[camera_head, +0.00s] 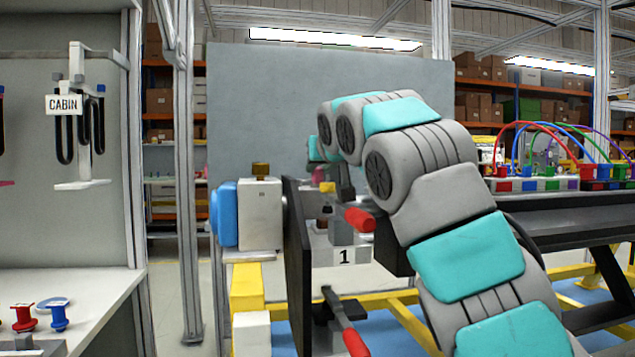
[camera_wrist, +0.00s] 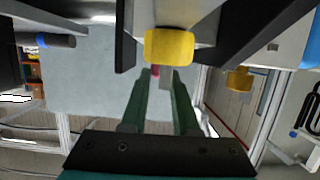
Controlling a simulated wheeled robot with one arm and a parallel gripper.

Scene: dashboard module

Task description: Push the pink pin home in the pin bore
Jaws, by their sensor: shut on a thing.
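My gripper (camera_wrist: 162,73) shows in the wrist view with two long green fingers close together. A small pink-red piece (camera_wrist: 155,70), seemingly the pink pin, sits between the fingertips, mostly hidden. A grey part shows beside it. A yellow rounded block (camera_wrist: 168,47) is just beyond the tips; I cannot tell whether the pin touches it. In the head view a small pink spot (camera_head: 319,174) shows at the end of my arm, just above a yellow piece (camera_head: 327,187). The pin bore cannot be made out, and neither can how deep the pin sits.
A dark upright panel (camera_head: 297,265) stands left of my arm, with red-handled clamps (camera_head: 359,219) beside it. A white box (camera_head: 260,213) with a blue side is further left. A bench with red and blue spools (camera_head: 58,317) stands at far left, and colored cables (camera_head: 560,145) are at right.

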